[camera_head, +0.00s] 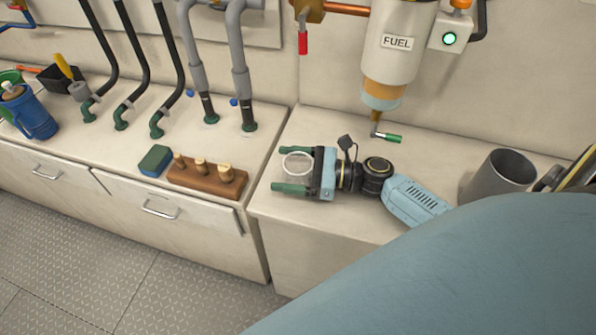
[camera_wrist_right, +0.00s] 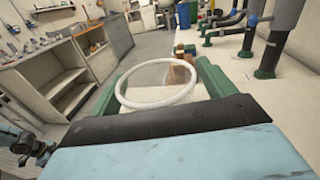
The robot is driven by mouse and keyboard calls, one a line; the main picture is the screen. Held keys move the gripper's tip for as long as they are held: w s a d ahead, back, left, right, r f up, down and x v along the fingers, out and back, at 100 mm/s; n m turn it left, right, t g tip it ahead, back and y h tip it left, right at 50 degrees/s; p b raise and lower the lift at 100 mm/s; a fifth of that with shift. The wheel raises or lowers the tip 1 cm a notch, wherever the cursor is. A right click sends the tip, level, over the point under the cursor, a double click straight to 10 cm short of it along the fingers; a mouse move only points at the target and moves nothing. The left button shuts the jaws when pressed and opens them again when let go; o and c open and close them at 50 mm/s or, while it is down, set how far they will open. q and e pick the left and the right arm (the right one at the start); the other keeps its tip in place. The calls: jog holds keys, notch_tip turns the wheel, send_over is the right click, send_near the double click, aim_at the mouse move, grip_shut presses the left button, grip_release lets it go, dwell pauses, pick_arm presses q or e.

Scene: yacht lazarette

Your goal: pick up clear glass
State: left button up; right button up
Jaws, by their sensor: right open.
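The clear glass (camera_head: 298,165) stands upright on the pale counter, with its round rim showing. My right gripper (camera_head: 281,171) reaches in from the right, low over the counter. Its two green fingers are apart, one on each side of the glass. In the right wrist view the glass (camera_wrist_right: 152,105) shows as a pale ring between the fingers, in front of the dark palm edge. I cannot tell whether either finger touches it.
A wooden block with pegs (camera_head: 208,179) and a green-blue sponge (camera_head: 155,160) lie on the left counter. A blue mug (camera_head: 34,117) stands further left. A grey cup (camera_head: 497,174) stands at the right. A fuel filter (camera_head: 397,45) with a green-handled tap hangs behind my wrist.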

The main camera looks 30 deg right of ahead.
jog(key=shift+c, duration=0.4)
jog(key=c, duration=1)
